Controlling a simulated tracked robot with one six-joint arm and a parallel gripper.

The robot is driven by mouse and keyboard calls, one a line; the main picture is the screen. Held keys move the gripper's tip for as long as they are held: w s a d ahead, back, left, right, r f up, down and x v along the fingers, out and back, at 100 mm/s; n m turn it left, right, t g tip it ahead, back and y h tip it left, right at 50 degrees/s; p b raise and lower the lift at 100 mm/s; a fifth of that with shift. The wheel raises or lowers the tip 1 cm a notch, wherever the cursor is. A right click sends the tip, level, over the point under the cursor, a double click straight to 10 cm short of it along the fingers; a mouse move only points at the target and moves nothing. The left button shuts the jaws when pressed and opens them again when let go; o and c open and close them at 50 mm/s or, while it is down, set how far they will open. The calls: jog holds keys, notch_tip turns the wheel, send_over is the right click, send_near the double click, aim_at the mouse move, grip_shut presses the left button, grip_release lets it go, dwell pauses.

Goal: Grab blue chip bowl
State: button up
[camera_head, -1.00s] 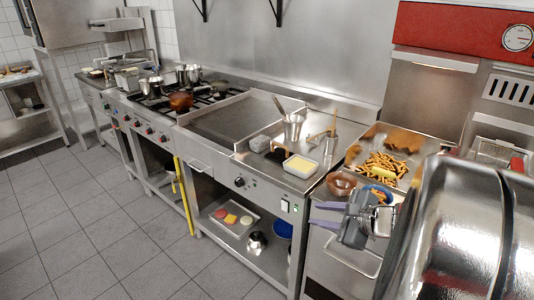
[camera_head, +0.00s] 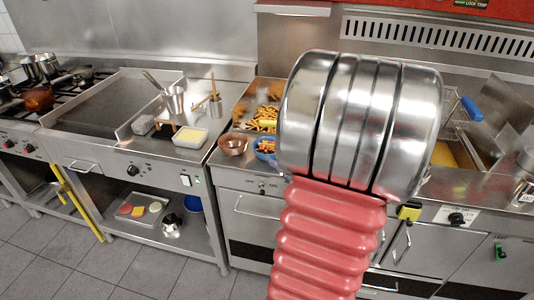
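The blue chip bowl (camera_head: 259,155) stands on the steel counter near the middle of the view, with chips in it. Its right side is hidden behind my arm, which fills the middle right of the view. My gripper is not in view, so I cannot see where it is relative to the bowl or whether it holds anything.
A brown bowl (camera_head: 233,145) stands just left of the blue bowl. Loose chips (camera_head: 263,119) lie behind. A tub of yellow slices (camera_head: 190,137) and a steel utensil pot (camera_head: 174,101) stand further left. A blue container (camera_head: 194,203) is on the lower shelf.

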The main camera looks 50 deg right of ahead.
send_near(259, 153)
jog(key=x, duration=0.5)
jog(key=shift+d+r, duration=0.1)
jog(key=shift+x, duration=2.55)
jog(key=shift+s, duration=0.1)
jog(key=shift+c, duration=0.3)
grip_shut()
